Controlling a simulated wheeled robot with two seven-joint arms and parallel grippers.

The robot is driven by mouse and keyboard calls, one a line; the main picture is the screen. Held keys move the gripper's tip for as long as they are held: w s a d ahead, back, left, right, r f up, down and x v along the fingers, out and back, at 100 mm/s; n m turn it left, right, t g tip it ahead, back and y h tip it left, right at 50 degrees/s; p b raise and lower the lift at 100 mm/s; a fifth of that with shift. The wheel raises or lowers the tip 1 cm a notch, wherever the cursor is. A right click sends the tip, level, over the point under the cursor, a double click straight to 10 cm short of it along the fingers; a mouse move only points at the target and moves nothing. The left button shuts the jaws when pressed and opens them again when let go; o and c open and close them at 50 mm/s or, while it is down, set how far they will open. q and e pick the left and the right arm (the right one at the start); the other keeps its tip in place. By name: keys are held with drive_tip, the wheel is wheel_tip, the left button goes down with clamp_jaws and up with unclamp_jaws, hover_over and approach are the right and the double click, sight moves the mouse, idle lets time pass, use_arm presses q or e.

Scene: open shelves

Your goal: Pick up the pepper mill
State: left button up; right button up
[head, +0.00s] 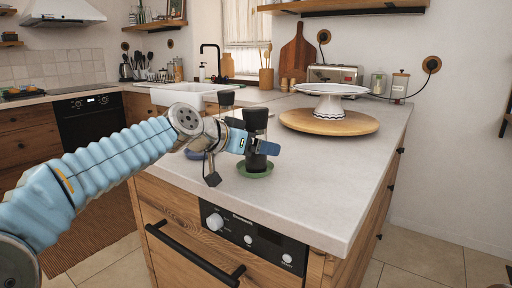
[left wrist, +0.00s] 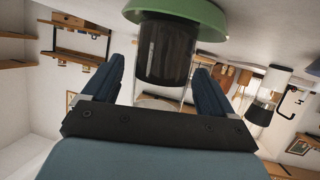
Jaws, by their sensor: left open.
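A dark pepper mill (head: 256,119) with a black top stands upright on a small green saucer (head: 255,174) on the near counter. My left gripper (head: 258,146) is at the mill's mid-height, and its fingers partly cover the body. In the left wrist view, which is upside down, the mill's dark body (left wrist: 164,50) stands between the two open fingers (left wrist: 160,78), with visible gaps at both sides. The green saucer (left wrist: 180,27) is at the top there. My right gripper is not in view.
A second mill (head: 226,98), black-topped with a pale body in the left wrist view (left wrist: 269,92), stands just behind. A white cake stand (head: 331,102) sits on a round wooden board (head: 300,121). The front right counter is clear.

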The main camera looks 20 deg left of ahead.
use_arm(q)
drive_tip(key=shift+c, duration=0.5)
drive_tip(key=shift+r, duration=0.1)
drive_tip(key=c, duration=1.3)
